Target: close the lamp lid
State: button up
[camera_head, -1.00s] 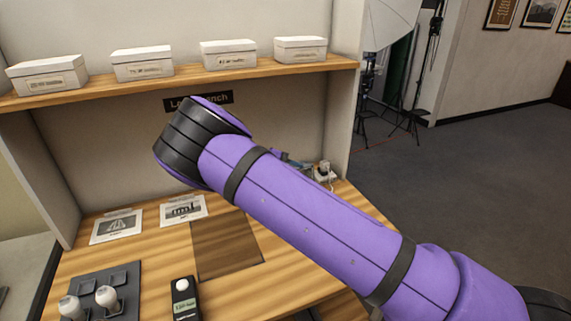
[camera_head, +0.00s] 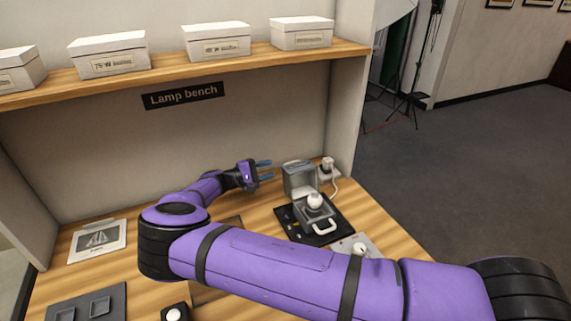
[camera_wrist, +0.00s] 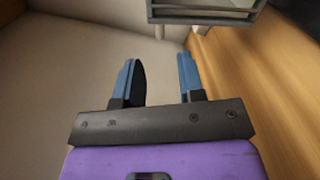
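The lamp fixture stands on a black base (camera_head: 337,223) at the right of the bench. A white round bulb (camera_head: 314,200) sits in its grey body, with a pale loop handle (camera_head: 325,229) in front. The grey box-like lid (camera_head: 300,181) appears raised open behind the bulb. My gripper (camera_head: 269,170) is left of the lid, apart from it, its blue fingers pointing right. In the wrist view my gripper (camera_wrist: 158,80) is open with nothing between the fingers; a grey framed edge (camera_wrist: 205,12), apparently of the lid, shows beyond the fingertips.
A socket with a white plug (camera_head: 327,166) and cord stands right of the lid. A small plate with a white knob (camera_head: 360,248) is partly behind my arm. A shelf (camera_head: 170,74) with white boxes hangs above. A grey tray (camera_head: 70,299) lies front left.

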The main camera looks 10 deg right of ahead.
aim_at(298, 178)
jog(key=d, duration=0.2)
jog(key=w+d, duration=0.1)
jog(key=d, duration=0.4)
jog(key=shift+w, duration=0.15)
grip_shut()
